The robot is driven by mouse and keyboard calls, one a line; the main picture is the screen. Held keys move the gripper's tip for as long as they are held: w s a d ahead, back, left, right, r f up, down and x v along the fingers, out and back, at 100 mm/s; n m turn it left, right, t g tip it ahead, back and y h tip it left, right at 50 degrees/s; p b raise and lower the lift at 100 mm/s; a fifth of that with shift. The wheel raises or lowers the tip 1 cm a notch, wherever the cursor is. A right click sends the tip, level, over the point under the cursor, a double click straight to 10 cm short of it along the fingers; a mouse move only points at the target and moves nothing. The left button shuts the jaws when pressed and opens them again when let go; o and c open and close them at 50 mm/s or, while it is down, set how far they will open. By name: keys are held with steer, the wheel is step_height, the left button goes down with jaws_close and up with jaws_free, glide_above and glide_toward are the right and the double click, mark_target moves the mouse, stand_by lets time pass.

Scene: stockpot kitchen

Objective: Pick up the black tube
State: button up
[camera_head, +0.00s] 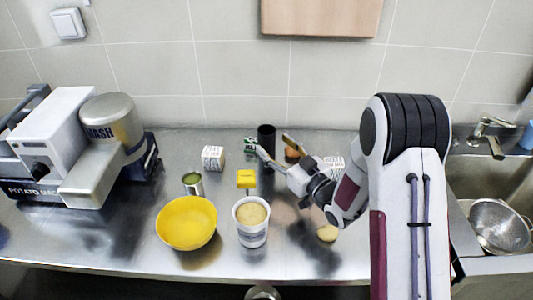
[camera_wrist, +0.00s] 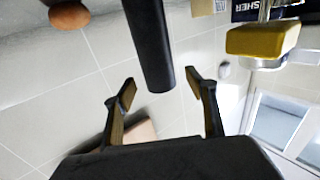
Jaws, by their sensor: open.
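The black tube (camera_head: 266,135) stands upright on the steel counter near the back wall in the head view. In the wrist view the tube (camera_wrist: 149,42) comes down from the top edge, and its near end lies between the fingertips. My gripper (camera_head: 276,146) is open beside the tube, its fingers pointing toward it. The wrist view shows the two spread fingers (camera_wrist: 160,82) on either side of the tube's end, with gaps on both sides and no visible contact.
A brown egg-like object (camera_head: 292,152) lies just right of the tube. A sink (camera_head: 500,190) is at right.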

stand_by(0.3)
steer(key=shift+x, duration=2.65)
steer(key=shift+d, duration=0.1)
jaws_close()
steer(key=shift+r, duration=0.1)
step_height(320, 180, up, 10)
